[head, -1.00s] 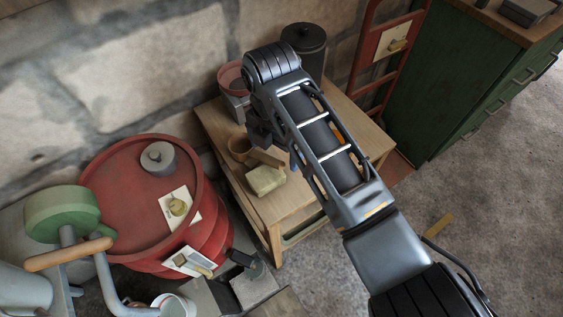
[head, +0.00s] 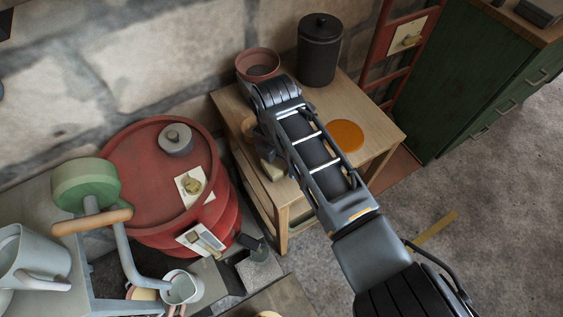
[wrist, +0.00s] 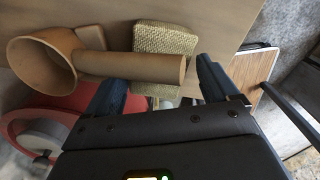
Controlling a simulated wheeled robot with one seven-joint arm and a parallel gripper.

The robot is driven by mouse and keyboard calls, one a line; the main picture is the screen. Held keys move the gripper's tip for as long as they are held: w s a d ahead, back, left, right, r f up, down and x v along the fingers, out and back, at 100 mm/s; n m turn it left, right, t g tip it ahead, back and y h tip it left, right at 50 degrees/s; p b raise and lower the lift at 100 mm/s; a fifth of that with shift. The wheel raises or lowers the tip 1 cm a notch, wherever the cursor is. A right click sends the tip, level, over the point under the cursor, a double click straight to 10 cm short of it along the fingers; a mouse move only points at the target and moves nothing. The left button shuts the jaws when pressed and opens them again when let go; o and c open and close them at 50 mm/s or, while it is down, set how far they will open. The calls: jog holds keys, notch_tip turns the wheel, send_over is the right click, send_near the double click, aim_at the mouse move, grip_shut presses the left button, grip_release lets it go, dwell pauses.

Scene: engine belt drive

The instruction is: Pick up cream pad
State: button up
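The cream pad (wrist: 166,40) is a woven, block-like pad on the wooden table. It also shows in the head view (head: 273,170), partly hidden by my gripper. My gripper (wrist: 160,72) is open and empty, its two dark fingers spread on the near side of the pad. A brown wooden cup with a thick handle (wrist: 130,66) crosses the wrist view between the fingers, and its handle covers the pad's lower part. I cannot tell whether the handle touches the pad.
On the table (head: 365,95) are a reddish pot (head: 258,64), a dark lidded canister (head: 320,50) and an orange disc (head: 346,135). A red drum (head: 140,165) stands left of it. A green cabinet (head: 475,75) is at the right.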

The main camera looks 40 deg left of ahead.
jog(key=shift+w+a, duration=0.15)
jog(key=shift+w, duration=0.15)
jog(key=c, duration=0.7)
jog(key=shift+r+b, duration=0.25)
jog(key=shift+b, duration=0.1)
jog(key=s+d, duration=0.2)
jog(key=d, duration=0.3)
jog(key=s+d, duration=0.2)
jog(key=d, duration=0.4)
jog(key=s+d, duration=0.3)
jog(key=d, duration=0.2)
jog(key=shift+d+b, duration=0.35)
jog(key=shift+b, duration=0.05)
jog(key=shift+c, duration=0.2)
jog(key=o, duration=0.5)
jog(key=shift+c, duration=0.2)
jog(key=c, duration=0.5)
